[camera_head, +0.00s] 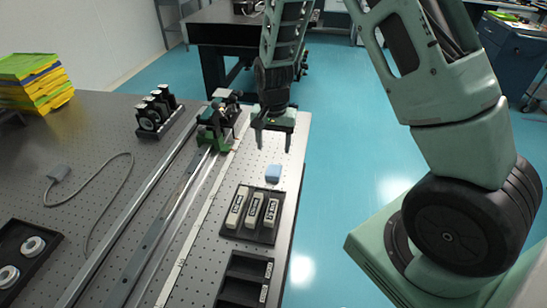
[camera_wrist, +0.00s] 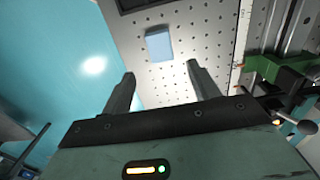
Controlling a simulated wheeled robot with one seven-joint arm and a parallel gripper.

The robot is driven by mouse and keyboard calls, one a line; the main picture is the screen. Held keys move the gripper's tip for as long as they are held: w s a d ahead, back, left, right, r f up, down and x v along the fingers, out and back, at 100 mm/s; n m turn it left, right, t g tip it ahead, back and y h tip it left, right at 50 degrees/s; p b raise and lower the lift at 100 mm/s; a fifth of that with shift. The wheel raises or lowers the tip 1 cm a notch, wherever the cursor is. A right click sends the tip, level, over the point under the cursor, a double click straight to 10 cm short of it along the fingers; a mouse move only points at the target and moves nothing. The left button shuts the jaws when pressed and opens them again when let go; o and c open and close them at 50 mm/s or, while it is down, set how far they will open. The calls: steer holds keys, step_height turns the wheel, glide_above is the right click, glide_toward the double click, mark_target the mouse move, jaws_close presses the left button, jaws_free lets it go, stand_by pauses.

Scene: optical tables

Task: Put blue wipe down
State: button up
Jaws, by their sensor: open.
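The blue wipe (camera_head: 273,173) is a small light-blue block lying on the perforated optical table (camera_head: 110,190), near its right edge. It also shows in the wrist view (camera_wrist: 158,45), flat on the table beyond my fingertips. My gripper (camera_head: 273,146) is above the table, behind the wipe in the head view and apart from it. In the wrist view my gripper's fingers (camera_wrist: 160,76) are spread, with nothing between them.
A black tray (camera_head: 232,234) with several labelled pale pieces lies just in front of the wipe, with another black tray (camera_head: 229,288) nearer. A green-based optical mount (camera_head: 212,139) stands on the rail left of my gripper. The table edge is close on the right.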

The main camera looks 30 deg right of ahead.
steer(key=s+a+r+n+y, duration=0.1)
steer(key=s+a+r+n, duration=0.3)
steer(key=s+a+r, duration=0.3)
steer(key=s+a+r+n, duration=0.4)
steer(key=s+a+r, duration=0.1)
steer(key=a, duration=0.4)
steer(key=s+a+r+n, duration=0.1)
steer(key=s+n, duration=0.3)
steer(key=s, duration=0.3)
steer(key=s+a+r+n, duration=0.2)
steer(key=s+n, duration=0.2)
steer(key=s, duration=0.3)
steer(key=shift+s+a+n, duration=0.25)
steer(key=shift+s+n, duration=0.1)
steer(key=shift+n, duration=0.05)
steer(key=shift+r, duration=0.15)
